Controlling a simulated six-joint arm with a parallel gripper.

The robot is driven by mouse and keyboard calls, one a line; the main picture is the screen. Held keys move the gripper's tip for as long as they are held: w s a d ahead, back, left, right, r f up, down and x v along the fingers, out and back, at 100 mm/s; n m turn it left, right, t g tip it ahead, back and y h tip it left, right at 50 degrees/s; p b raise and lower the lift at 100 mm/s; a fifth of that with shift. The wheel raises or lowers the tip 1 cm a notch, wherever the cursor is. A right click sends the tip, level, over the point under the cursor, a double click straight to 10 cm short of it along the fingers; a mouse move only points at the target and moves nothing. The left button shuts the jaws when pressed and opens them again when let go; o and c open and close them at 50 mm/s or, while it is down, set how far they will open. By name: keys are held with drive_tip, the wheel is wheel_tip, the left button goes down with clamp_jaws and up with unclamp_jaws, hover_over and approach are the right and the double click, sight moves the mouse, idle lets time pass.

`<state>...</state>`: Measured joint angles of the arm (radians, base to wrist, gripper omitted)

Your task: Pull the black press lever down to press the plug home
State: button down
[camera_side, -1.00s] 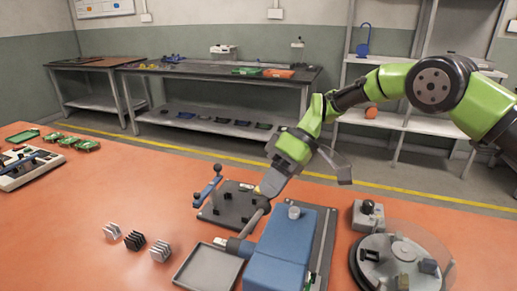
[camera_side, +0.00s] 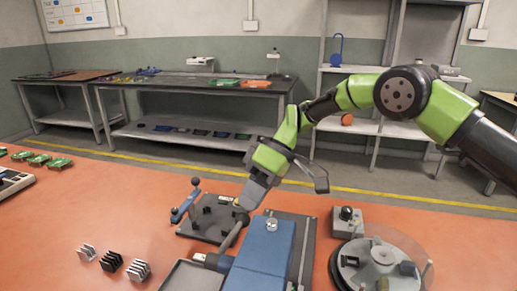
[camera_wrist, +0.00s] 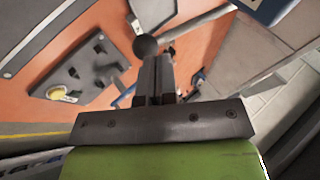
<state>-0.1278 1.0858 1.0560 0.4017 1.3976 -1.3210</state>
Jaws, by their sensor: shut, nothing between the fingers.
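The press lever is a slim grey-black rod (camera_side: 232,234) beside the blue press body (camera_side: 262,262) in the side view. It slopes up from the press's left side towards my gripper (camera_side: 243,207). In the wrist view its black ball knob (camera_wrist: 146,46) shows just beyond my gripper's fingertips (camera_wrist: 154,60), and the rod runs off to the upper right. My gripper is shut with nothing held. The fingertips overlap the knob's lower edge in the picture; I cannot tell whether they touch. The plug is not clearly visible.
A grey tray (camera_side: 190,277), finned blocks (camera_side: 111,261) and a round turntable (camera_side: 378,270) surround the press. Open orange tabletop lies left of the fixture.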

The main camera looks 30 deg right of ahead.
drive_tip(key=a+r+v, duration=0.1)
drive_tip(key=v, duration=1.2)
drive_tip(key=s+d+r+m+t+h, duration=0.1)
drive_tip(key=s+r+m+t+h, duration=0.15)
drive_tip(key=s+r, duration=0.35)
drive_tip(key=s+d+m+t+h, duration=0.2)
drive_tip(key=s+m+t, duration=0.1)
drive_tip(key=s, duration=0.7)
drive_tip(key=s+d+m+t+h, duration=0.1)
drive_tip(key=s+d+m+t, duration=0.2)
drive_tip(key=s+m, duration=0.3)
drive_tip(key=s, duration=0.5)
drive_tip(key=shift+r+h, duration=0.35)
drive_tip(key=shift+r, duration=0.05)
drive_tip(key=shift+s, duration=0.1)
